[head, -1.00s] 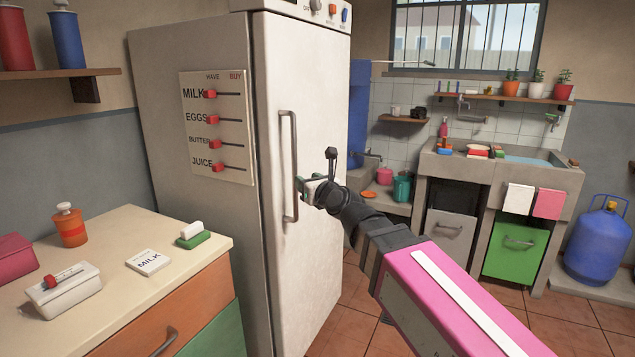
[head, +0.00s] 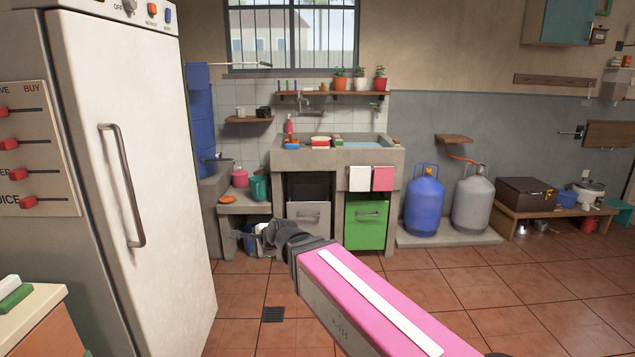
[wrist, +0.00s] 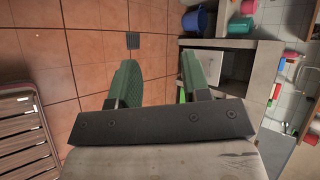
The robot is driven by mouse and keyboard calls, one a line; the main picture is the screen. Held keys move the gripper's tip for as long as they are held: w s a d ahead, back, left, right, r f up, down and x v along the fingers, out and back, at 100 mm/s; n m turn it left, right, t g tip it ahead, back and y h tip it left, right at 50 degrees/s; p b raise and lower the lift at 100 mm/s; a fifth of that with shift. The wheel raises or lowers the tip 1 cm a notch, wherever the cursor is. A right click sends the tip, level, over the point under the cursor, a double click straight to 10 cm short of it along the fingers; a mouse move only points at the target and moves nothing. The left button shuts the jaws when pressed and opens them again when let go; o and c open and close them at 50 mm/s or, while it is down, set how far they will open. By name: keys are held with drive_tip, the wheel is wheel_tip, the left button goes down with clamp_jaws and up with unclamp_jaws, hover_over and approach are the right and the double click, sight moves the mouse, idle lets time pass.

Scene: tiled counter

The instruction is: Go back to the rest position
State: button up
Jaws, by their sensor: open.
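My gripper (wrist: 158,82) shows in the wrist view with its two green fingers apart and nothing between them. Beyond the fingers are floor tiles on the left and the concrete sink unit on the right. The arm's end is in the open room in front of the sink unit (head: 334,158), apart from the fridge (head: 150,190). The fridge is closed, and its handle (head: 122,185) is free.
A counter corner (head: 30,312) is at the lower left. A blue gas cylinder (head: 424,202) and a grey one (head: 472,205) stand right of the sink unit. A low wooden bench (head: 540,213) is farther right. The tiled floor (head: 540,290) is clear at the right.

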drive_tip(key=d+f+n+g+h, duration=0.25)
drive_tip(key=d+f, duration=0.35)
drive_tip(key=d, duration=0.4)
drive_tip(key=d+f+n+g+h, duration=0.15)
drive_tip(key=d+f+n, duration=0.25)
drive_tip(key=d+f, duration=0.45)
drive_tip(key=s+d+f+n+g+h, duration=0.1)
drive_tip(key=s+d+f+n, duration=0.2)
drive_tip(key=d, duration=0.7)
drive_tip(key=s+d+f+n+g+h, duration=0.2)
drive_tip(key=s+d+f+n, duration=0.1)
drive_tip(key=d, duration=0.6)
drive_tip(key=shift+s+d+f+h, duration=0.15)
drive_tip(key=shift+d+f+h, duration=0.15)
drive_tip(key=shift+d+f, duration=0.15)
drive_tip(key=shift+a, duration=0.15)
